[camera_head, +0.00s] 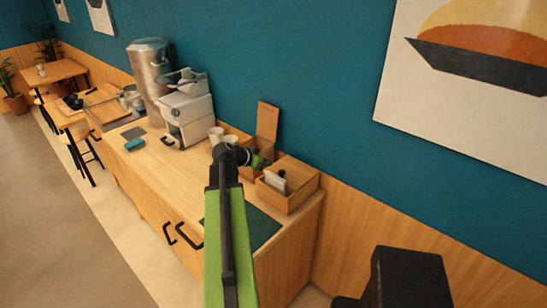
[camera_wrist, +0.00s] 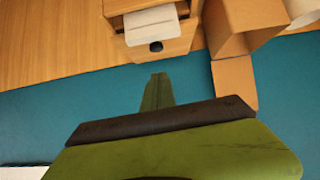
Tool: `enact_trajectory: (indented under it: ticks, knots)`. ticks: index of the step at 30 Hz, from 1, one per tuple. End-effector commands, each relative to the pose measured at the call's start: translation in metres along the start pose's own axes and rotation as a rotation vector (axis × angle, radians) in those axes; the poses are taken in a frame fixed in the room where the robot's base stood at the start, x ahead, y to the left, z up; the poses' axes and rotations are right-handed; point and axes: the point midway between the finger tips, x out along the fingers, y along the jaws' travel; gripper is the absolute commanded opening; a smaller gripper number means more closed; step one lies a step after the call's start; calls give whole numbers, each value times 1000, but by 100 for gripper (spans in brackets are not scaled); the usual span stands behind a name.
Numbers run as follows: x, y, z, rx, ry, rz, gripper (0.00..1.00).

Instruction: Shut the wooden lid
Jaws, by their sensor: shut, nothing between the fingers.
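The wooden lid (camera_head: 268,121) stands upright, open, at the back of a small wooden box, against the teal wall. In the wrist view the lid (camera_wrist: 235,82) is a flat panel beside the open box (camera_wrist: 250,14). My gripper (camera_head: 260,161) is just in front of that box in the head view and hides much of it. In the wrist view my green gripper (camera_wrist: 157,92) is shut and empty, to the left of the lid and apart from it there. Whether it touches the box cannot be told.
A second wooden box (camera_head: 297,200) with white cards and a black knob stands right of my gripper. White cups (camera_head: 216,134), a coffee machine (camera_head: 187,112) and a metal urn (camera_head: 150,70) stand to the left. The counter's front (camera_head: 165,185) is mostly clear.

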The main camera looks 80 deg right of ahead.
Motion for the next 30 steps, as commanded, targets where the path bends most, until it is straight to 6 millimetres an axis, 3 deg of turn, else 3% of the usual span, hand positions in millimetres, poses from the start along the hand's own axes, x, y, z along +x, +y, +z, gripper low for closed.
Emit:
enact_trajectory:
  ticks: [3,9,13,18,22,30]
  knots:
    - [-13,0,4,-2,0,-1,0]
    - [-16,-2,5,13,3,-3,0]
    - [-17,12,-9,51,139,26,0]
    - [-17,8,10,13,328,28,0]
    - [-17,-2,25,-7,348,15,0]
    - [-12,-5,21,-9,346,12,0]
